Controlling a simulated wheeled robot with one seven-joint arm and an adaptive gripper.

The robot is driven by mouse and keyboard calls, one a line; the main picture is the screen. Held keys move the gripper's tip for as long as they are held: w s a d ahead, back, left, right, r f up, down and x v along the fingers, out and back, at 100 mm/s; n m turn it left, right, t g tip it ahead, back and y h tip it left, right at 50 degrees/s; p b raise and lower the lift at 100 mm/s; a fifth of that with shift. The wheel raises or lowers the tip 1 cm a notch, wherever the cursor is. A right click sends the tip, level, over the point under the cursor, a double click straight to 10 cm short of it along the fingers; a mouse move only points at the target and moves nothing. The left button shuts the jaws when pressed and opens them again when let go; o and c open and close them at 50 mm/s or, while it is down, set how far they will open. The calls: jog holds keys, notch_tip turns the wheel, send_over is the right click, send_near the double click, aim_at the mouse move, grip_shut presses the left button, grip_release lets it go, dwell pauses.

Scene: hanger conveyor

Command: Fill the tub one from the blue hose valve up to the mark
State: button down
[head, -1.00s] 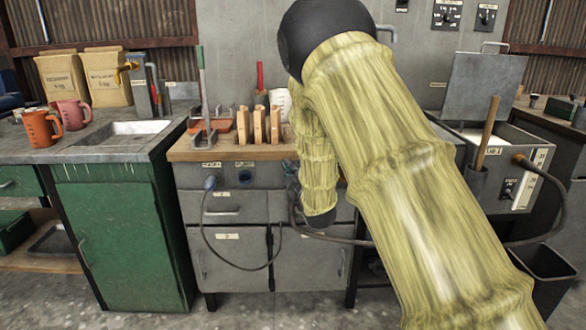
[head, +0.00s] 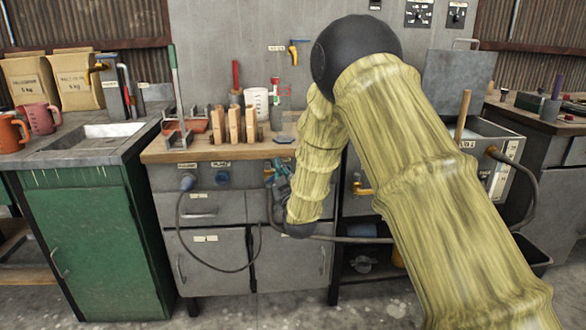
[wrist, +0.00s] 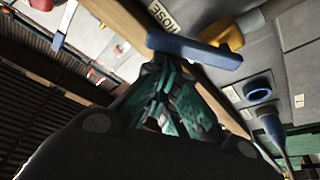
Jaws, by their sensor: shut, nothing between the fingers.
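The blue lever (wrist: 195,50) of the hose valve lies just beyond my fingertips in the wrist view, with its yellow body (wrist: 224,32) beside a label reading HOSE. My teal gripper (wrist: 158,70) is shut and empty, its tips close to the lever; I cannot tell whether they touch. In the head view my gripper (head: 281,178) is at the front of the middle cabinet, partly behind my forearm, and the valve is hard to make out.
A blue hose plug (head: 187,182) and a blue socket (head: 222,177) sit on the cabinet front, left of my gripper. Wooden blocks (head: 234,125) and a white jug (head: 257,101) stand on the worktop. A brass tap (head: 361,188) is right of my forearm. A dark hose hangs below.

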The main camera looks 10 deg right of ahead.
jog(key=shift+s+d+f+m+h+b, duration=0.15)
jog(key=shift+d+f+m+h, duration=0.4)
jog(key=shift+m, duration=0.9)
jog(key=shift+w+d+f+m+h+b, duration=0.15)
jog(key=shift+d+f+m+h, duration=0.4)
jog(key=shift+m, duration=0.95)
jog(key=shift+s+d+f+m+h+b, duration=0.15)
jog(key=shift+f+m+h, duration=0.2)
jog(key=shift+m+h, duration=0.8)
jog(key=shift+m+y, duration=0.35)
jog(key=shift+m, duration=0.05)
jog(key=shift+r, duration=0.1)
